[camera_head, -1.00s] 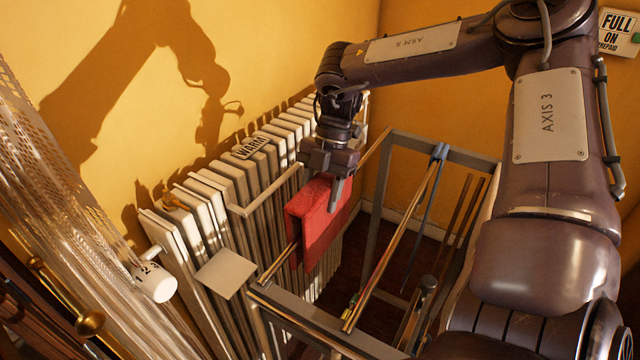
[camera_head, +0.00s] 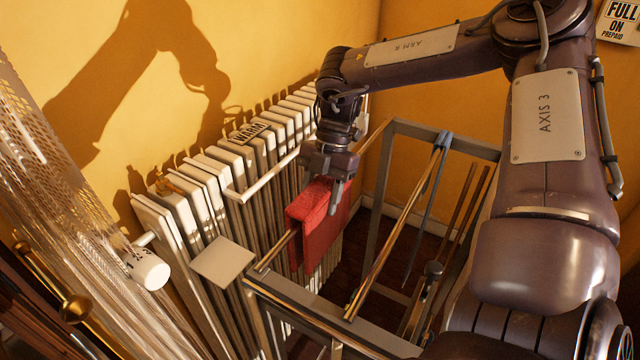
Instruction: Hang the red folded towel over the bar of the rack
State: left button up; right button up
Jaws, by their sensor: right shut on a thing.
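The red folded towel (camera_head: 322,232) is at the bar (camera_head: 276,250) on the left side of the metal rack (camera_head: 330,318). The bar shows in front of the towel and beyond it, and the towel's two sides hang at about the bar's height and below. Whether its fold rests on the bar is hard to tell. My right gripper (camera_head: 329,185) comes down from above and is shut on the towel's top edge, one finger showing against its right face. My left gripper is not in view.
A white radiator (camera_head: 215,185) with a rail (camera_head: 262,182) stands close on the left, with a white knob (camera_head: 149,270) at its near end. Another rack bar (camera_head: 395,240) carries a blue-grey item (camera_head: 440,145). My right arm fills the right side.

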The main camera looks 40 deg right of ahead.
jog(key=shift+f, duration=0.45)
jog(key=o, duration=1.4)
jog(key=shift+o, duration=0.2)
jog(key=b+v, duration=0.1)
jog(key=v, duration=0.7)
jog(key=shift+f, duration=0.1)
